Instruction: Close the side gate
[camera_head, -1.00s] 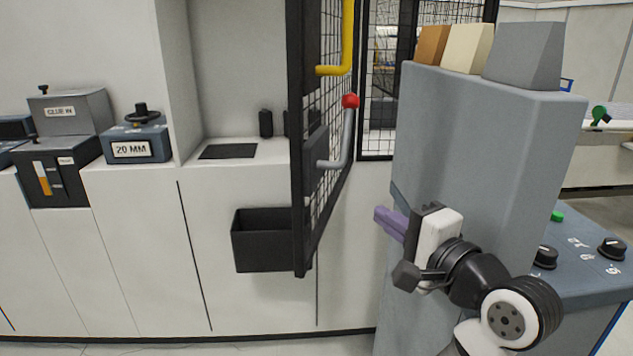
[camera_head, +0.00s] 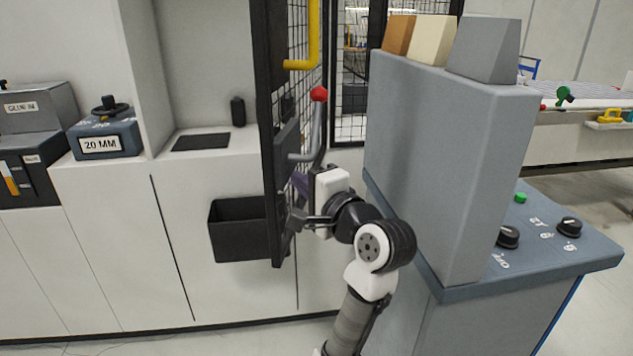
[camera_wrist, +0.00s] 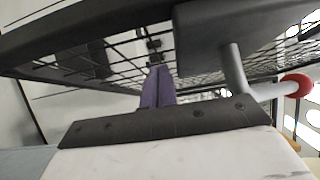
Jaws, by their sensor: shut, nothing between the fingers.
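The side gate is a black-framed mesh panel (camera_head: 268,130) that stands open, seen nearly edge-on in the head view. It carries a yellow handle (camera_head: 314,40) and a grey lever with a red knob (camera_head: 319,94). In the wrist view the purple fingers (camera_wrist: 158,86) are together and empty, pointing at the mesh (camera_wrist: 110,70). The grey lever (camera_wrist: 262,90) is right of them. I cannot tell whether they touch the mesh.
A grey cabinet (camera_head: 430,150) with a sloped control panel (camera_head: 540,230) stands close right of my arm. A black bin (camera_head: 235,230) hangs on the white machine front behind the gate. A fixed mesh panel (camera_head: 350,120) stands behind. Open floor lies at far right.

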